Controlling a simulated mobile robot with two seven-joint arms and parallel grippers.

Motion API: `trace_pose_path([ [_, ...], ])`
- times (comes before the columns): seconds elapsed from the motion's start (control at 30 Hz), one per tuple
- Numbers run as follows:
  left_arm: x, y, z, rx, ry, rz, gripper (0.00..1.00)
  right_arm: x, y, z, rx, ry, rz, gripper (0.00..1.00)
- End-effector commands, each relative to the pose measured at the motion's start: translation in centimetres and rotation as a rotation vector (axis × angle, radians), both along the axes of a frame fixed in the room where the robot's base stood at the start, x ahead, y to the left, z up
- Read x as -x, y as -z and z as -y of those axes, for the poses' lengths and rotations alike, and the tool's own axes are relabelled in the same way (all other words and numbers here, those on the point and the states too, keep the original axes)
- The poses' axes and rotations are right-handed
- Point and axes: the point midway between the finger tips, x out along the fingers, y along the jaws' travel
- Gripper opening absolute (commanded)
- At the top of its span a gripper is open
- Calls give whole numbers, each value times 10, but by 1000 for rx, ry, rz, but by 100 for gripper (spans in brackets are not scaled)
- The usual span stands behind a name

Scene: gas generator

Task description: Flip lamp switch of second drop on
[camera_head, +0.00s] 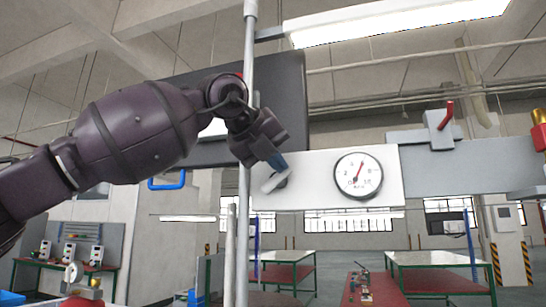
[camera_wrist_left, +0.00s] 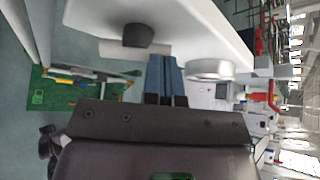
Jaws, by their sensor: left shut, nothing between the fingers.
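My left gripper (camera_head: 278,163) reaches in from the left and is shut, with nothing between its bluish fingers. Its fingertips are at a pale lever switch (camera_head: 274,182) on the left part of a white panel (camera_head: 320,168). Whether they touch it I cannot tell. In the left wrist view the closed fingers (camera_wrist_left: 166,72) lie beside the switch's dark round base (camera_wrist_left: 138,35) and pale lever (camera_wrist_left: 130,50). A lit white lamp (camera_head: 400,20) hangs above. My right gripper is not in view.
A round pressure gauge (camera_head: 358,175) with a red needle is right of the switch. A red-handled valve (camera_head: 446,115) stands farther right. A vertical grey pole (camera_head: 247,110) and a dark board (camera_head: 285,90) are close to my left arm.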

Motion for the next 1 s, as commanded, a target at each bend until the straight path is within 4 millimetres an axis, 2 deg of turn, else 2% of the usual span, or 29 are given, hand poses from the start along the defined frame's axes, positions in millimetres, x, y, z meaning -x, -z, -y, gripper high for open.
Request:
trace_pose_path([
  [0.2,1,2,4,-136,-1,44,0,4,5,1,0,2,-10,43],
  [0.47,1,1,3,-128,0,42,0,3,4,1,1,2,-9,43],
  [1.0,1,-14,4,-127,0,41,0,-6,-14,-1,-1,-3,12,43],
])
